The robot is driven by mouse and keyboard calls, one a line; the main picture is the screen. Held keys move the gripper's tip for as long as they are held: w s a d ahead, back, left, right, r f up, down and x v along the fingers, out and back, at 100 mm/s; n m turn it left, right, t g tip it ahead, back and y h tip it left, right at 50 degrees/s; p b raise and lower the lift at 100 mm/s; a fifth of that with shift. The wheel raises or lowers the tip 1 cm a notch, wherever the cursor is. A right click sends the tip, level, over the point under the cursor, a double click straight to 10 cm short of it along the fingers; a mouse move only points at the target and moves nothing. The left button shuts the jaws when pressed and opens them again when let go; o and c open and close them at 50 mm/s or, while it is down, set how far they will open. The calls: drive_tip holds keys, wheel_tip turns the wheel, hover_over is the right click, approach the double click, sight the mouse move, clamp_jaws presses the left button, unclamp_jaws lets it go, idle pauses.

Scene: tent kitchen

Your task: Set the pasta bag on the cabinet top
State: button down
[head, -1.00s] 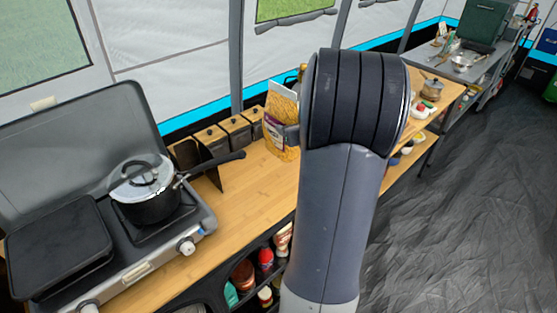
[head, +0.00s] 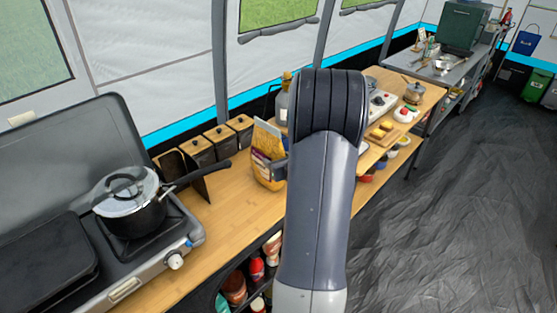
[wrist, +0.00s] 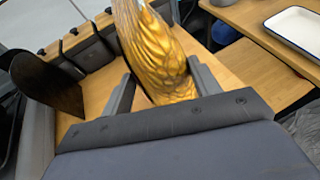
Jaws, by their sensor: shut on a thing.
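The pasta bag (head: 266,150) is a yellow packet with a purple and white label. It stands upright, held at its right side by my gripper (head: 279,168), which is mostly hidden behind my arm. In the wrist view, golden pasta shows through the bag (wrist: 155,50), between the two fingers of my gripper (wrist: 160,88). The bag is over the wooden cabinet top (head: 225,205), right of the canisters. Its bottom is at or just above the wood; I cannot tell if it touches.
A stove with a lidded pot (head: 132,203) stands at the left, its handle reaching toward the bag. Dark canisters (head: 220,138) line the back. A bottle (head: 283,103) stands behind the bag. A white tray (wrist: 296,28) shows at the wrist view's right. Bare wood lies in front of the canisters.

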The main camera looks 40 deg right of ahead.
drive_tip(key=shift+f, duration=0.1)
drive_tip(key=shift+c, duration=2.1)
unclamp_jaws()
drive_tip(key=shift+r, duration=0.25)
drive_tip(key=b+v, duration=0.1)
drive_tip(key=v, duration=1.1)
